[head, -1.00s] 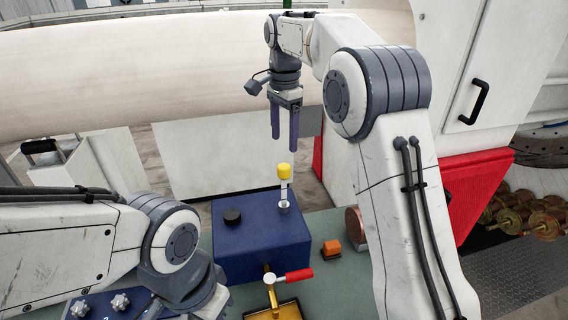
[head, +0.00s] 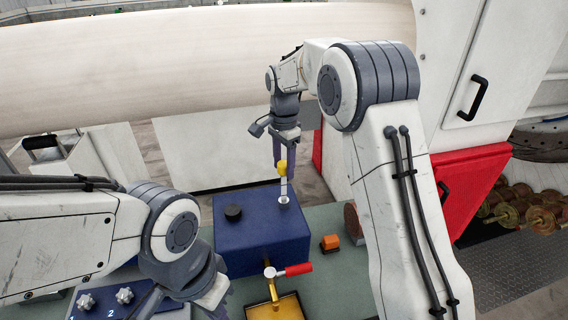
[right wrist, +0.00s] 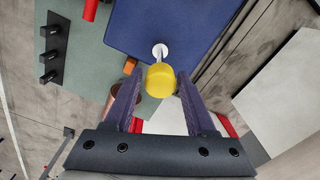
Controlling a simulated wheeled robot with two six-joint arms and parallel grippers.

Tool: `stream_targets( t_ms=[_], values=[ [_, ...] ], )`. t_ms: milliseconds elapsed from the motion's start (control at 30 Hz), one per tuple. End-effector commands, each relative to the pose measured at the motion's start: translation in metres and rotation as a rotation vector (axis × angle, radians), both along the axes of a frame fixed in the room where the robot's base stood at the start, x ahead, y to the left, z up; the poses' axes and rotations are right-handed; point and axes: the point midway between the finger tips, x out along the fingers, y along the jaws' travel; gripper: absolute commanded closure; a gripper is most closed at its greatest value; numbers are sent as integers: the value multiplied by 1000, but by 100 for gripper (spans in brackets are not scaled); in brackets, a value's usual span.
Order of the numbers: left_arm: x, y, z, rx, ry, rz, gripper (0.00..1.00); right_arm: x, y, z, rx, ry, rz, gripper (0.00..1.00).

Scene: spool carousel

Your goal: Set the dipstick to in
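The dipstick, a white rod with a yellow knob (head: 282,167), stands upright in the top of a blue box (head: 258,240), its rod partly showing above the top. My right gripper (head: 284,172) is above the box, pointing down at the knob. In the right wrist view the open fingers (right wrist: 160,74) lie on either side of the yellow knob (right wrist: 162,80), with small gaps beside it. My left gripper (head: 208,290) is at the lower left beside the box; its fingers are partly hidden, so its opening is unclear.
A red-handled valve (head: 292,270) is at the box front above a yellow tray (head: 275,308). An orange block (head: 330,242) and a copper-coloured cylinder (head: 354,222) stand right of the box. A panel with star knobs (head: 124,295) is lower left.

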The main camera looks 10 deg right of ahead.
Motion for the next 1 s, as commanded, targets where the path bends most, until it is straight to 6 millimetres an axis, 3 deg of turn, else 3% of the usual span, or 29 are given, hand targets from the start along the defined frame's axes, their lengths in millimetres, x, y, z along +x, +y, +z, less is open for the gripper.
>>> stream_targets(
  t_ms=[33, 100, 133, 1000],
  values=[
    [0, 0, 0, 0, 0, 0, 100, 0, 0, 0, 0, 0, 0, 68],
    [0, 0, 0, 0, 0, 0, 100, 0, 0, 0, 0, 0, 0, 95],
    [0, 0, 0, 0, 0, 0, 100, 0, 0, 0, 0, 0, 0, 100],
    [0, 0, 0, 0, 0, 0, 100, 0, 0, 1, 0, 1, -1, 100]
  ],
)
